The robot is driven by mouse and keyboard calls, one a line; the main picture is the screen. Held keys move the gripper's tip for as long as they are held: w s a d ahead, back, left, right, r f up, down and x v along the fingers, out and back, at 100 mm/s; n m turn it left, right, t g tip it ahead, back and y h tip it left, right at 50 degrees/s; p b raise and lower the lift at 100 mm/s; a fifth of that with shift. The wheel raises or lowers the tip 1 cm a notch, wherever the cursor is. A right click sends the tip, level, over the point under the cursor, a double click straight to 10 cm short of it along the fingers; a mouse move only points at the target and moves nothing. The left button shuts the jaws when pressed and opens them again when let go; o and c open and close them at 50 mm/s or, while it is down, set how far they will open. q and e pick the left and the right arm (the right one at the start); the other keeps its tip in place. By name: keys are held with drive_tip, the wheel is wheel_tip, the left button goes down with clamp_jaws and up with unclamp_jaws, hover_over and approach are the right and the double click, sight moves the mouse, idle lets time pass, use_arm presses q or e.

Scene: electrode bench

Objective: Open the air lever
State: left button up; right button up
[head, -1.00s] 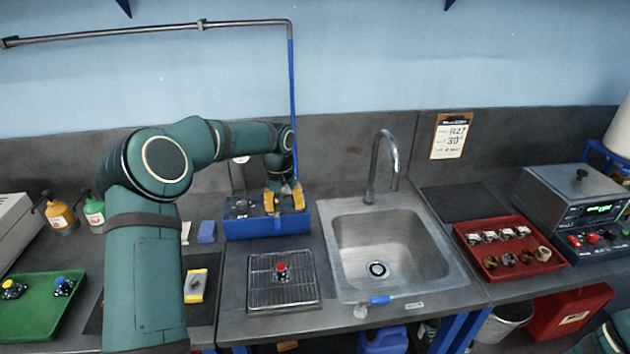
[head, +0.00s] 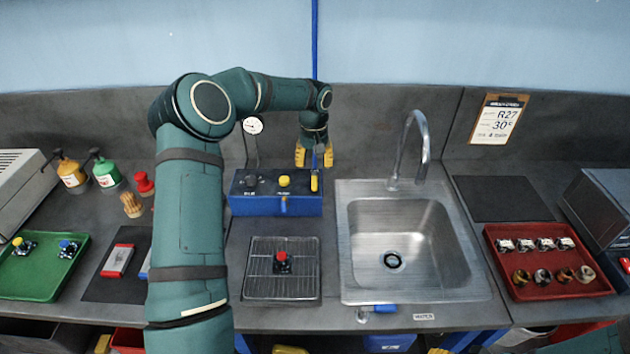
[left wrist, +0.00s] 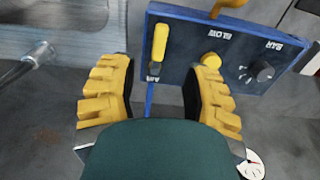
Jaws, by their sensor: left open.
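The air lever (head: 314,183) is a slim yellow handle at the right end of the blue box's top. In the left wrist view the yellow lever (left wrist: 160,42) stands beside a label that appears to read AIR. The blue box (head: 250,206) also carries a yellow BLOW knob (left wrist: 211,60) and a black BAR knob (left wrist: 264,71). My left gripper (head: 314,158) is open and empty, just behind and above the lever, pointing down. In the left wrist view the lever appears ahead of the gap between its yellow fingers (left wrist: 158,92), apparently not touching them. My right gripper is not visible.
A blue air pipe (head: 315,40) runs down the wall behind my left gripper. A gauge (head: 252,125) stands behind the box. The sink (head: 440,285) with its tall tap (head: 421,150) is close on the right. A wire rack (head: 265,290) with a red-topped piece lies in front.

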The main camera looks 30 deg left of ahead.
sight(314, 182)
use_arm(q)
wheel_tip(314, 182, down, 8)
drive_tip(key=shift+r, duration=0.1)
idle(0.4)
clamp_jaws()
